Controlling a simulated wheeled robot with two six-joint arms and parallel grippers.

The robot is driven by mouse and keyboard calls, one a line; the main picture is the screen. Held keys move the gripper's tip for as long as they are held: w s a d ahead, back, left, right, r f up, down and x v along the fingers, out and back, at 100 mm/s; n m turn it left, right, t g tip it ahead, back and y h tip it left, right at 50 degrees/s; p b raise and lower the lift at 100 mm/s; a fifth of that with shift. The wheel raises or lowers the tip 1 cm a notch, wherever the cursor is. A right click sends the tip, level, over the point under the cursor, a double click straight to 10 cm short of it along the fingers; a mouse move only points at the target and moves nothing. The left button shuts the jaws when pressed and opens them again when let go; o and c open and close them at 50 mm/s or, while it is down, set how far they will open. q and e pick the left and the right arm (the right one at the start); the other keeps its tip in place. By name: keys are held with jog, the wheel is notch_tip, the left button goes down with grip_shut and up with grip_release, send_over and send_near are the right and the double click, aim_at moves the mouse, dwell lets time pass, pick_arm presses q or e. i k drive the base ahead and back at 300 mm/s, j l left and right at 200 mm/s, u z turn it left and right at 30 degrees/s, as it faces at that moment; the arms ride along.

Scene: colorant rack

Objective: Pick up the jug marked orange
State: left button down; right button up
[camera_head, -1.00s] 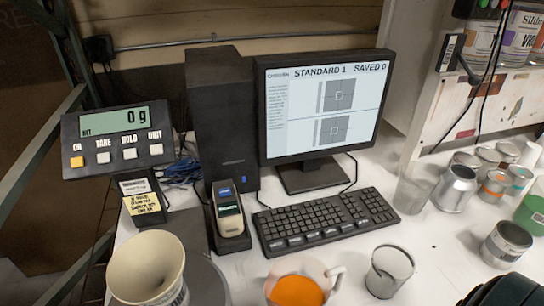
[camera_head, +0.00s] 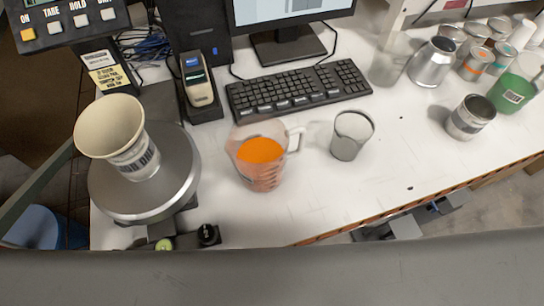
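A clear jug (camera_head: 262,174) with orange liquid stands upright on the white table in front of the keyboard. Nothing is gripping the jug. I can make out neither of my grippers in this view.
An empty beaker (camera_head: 351,136) stands right of the jug. The keyboard (camera_head: 298,90) lies behind. A can (camera_head: 470,117) and green container (camera_head: 512,93) are at right. Table between is clear.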

aim_at(257, 145)
jog(key=k+j+z, duration=0.1)
jog(key=k, duration=0.35)
jog(key=k+j, duration=0.2)
jog(key=k, duration=0.3)
jog(key=i+j+z, duration=0.05)
